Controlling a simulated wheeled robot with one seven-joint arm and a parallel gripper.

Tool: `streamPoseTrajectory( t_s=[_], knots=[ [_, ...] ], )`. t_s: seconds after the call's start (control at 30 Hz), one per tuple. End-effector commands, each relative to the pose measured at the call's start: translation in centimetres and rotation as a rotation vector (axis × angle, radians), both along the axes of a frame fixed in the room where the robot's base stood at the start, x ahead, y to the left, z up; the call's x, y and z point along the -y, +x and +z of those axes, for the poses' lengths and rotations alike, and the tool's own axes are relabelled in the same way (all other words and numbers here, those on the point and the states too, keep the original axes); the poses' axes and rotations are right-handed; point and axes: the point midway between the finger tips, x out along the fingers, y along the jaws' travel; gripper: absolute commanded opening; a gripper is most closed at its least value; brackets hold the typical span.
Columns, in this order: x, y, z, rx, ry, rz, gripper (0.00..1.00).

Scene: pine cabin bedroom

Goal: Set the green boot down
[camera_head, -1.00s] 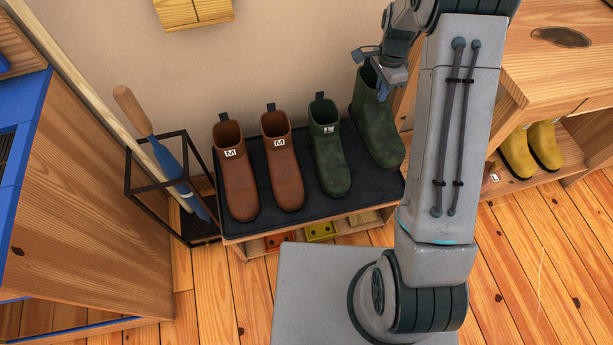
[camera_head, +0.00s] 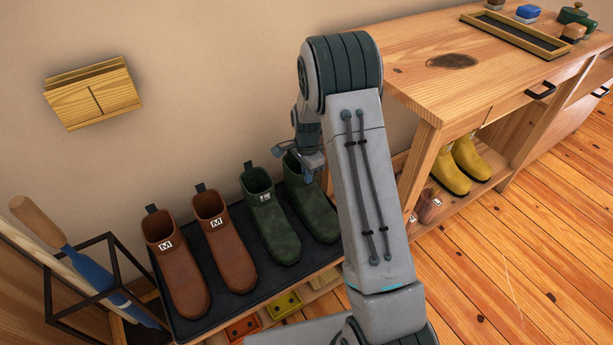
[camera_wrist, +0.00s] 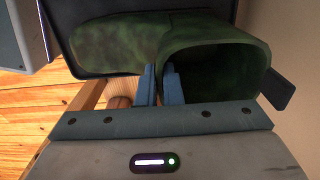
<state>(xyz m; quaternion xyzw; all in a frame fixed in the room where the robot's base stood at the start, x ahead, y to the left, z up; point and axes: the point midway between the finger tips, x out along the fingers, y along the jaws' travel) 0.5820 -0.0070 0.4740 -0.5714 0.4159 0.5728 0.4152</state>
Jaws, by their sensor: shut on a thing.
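My gripper (camera_head: 312,163) is shut on the top edge of a dark green boot (camera_head: 317,212). In the wrist view, its two blue fingers (camera_wrist: 160,86) pinch the shaft wall beside the opening of this green boot (camera_wrist: 216,52). The boot is upright at the right end of the dark mat (camera_head: 215,318) on the low shoe bench. My arm hides part of it, and I cannot tell whether its sole touches the mat. A second green boot (camera_head: 272,222), marked L, stands just to its left.
Two brown boots (camera_head: 178,265) (camera_head: 225,240), marked M, stand farther left on the mat. A wooden bench (camera_head: 400,75) stands to the right, with yellow boots (camera_head: 462,167) on its lower shelf. A wire stand (camera_head: 90,290) is at left. Wooden floor lies open at right.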

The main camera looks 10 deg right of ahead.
Motion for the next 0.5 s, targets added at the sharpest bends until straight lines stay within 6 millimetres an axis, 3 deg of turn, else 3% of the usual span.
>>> streamPoseTrajectory(
  t_s=[0.33, 0.4, 0.5],
  knots=[
    [0.02, 0.08, -0.22, 0.002, 0.000, 0.000, 0.00],
    [0.02, 0.03, -0.17, 0.001, -0.001, 0.000, 0.26],
    [0.02, 0.03, -0.17, 0.001, -0.001, 0.000, 0.28]
  ],
)
